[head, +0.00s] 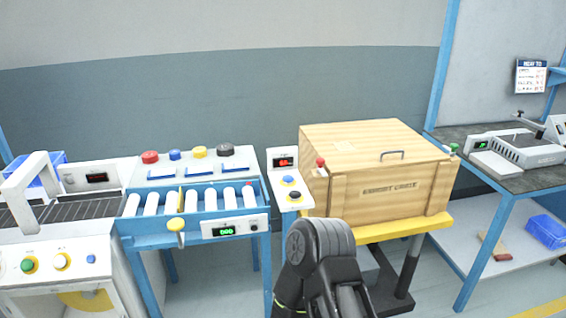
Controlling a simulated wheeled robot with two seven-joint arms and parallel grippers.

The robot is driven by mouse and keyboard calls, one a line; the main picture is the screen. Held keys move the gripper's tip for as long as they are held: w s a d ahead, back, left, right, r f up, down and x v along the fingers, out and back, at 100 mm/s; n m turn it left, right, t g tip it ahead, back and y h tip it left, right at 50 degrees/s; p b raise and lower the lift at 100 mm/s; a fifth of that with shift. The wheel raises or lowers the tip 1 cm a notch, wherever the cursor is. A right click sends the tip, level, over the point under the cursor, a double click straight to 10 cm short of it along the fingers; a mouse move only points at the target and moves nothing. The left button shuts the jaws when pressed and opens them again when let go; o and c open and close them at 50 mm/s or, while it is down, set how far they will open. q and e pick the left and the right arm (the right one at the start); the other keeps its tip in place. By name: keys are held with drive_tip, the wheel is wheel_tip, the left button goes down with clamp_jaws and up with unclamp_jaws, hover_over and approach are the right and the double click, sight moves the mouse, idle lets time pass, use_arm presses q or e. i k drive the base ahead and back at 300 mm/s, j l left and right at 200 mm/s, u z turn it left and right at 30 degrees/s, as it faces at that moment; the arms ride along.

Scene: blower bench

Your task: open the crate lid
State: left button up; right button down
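The wooden crate (395,205) stands on a yellow-topped stand (425,224) at the right of centre in the head view. Its front carries dark lettering. Its lid (350,140) is shut and lies flat on top, with a small metal handle (391,155) near the front edge and a pale label toward the left. A dark arm of mine rises from the bottom edge in front of the crate's lower left corner. No gripper fingers can be made out on it. The other gripper is out of the picture.
A control post (290,188) with buttons stands close against the crate's left side. A roller conveyor (190,200) is further left. A workbench (520,180) with a grey device (528,150) is at the right. A blue bin (546,231) sits on its lower shelf.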

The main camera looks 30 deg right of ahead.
sight(348, 147)
drive_tip(key=z, duration=1.6)
drive_tip(key=i+l+u, duration=0.1)
drive_tip(key=l, duration=0.25)
drive_tip(key=i+l+u, duration=0.15)
drive_tip(key=i+l, duration=0.15)
drive_tip(key=i+l+u, duration=0.1)
drive_tip(key=l, duration=0.3)
drive_tip(key=i+l+u, duration=0.15)
drive_tip(key=i+l, duration=0.15)
drive_tip(key=i+l+u, duration=0.1)
drive_tip(key=l, duration=0.4)
drive_tip(key=i+l+u, duration=0.1)
drive_tip(key=l, duration=0.3)
drive_tip(key=i+l+u, duration=0.15)
drive_tip(key=l, duration=0.25)
drive_tip(key=i+l+u, duration=0.1)
drive_tip(key=l, duration=0.35)
